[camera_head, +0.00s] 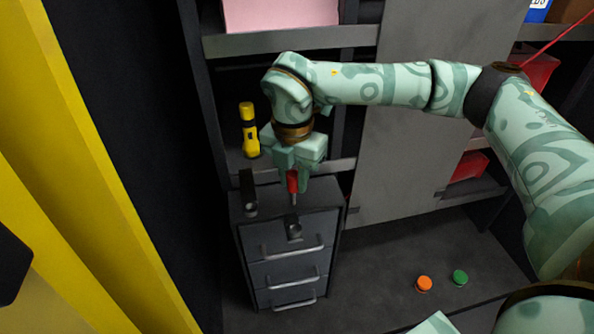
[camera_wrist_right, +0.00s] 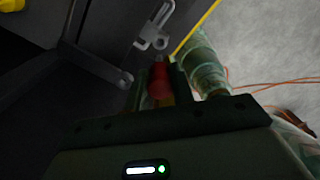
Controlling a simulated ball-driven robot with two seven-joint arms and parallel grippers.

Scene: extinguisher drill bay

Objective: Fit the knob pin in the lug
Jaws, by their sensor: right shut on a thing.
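The knob pin (camera_head: 292,182) has a red knob and a thin grey shank. My right gripper (camera_head: 297,177) is shut on the red knob, and the shank points down. The red knob also shows between the fingers in the right wrist view (camera_wrist_right: 160,82). The lug (camera_head: 294,230) is a small dark piece with a light round spot, at the front of the grey drawer cabinet's top. In the head view the shank tip appears above the lug, apart from it; the exact offset cannot be told. My left gripper is not in view.
The drawer cabinet (camera_head: 280,270) has several drawers with bar handles. A dark upright bracket (camera_head: 248,192) stands at its top left. A yellow flashlight (camera_head: 248,130) stands behind on a shelf. Orange (camera_head: 424,284) and green (camera_head: 460,277) round pieces lie to the right.

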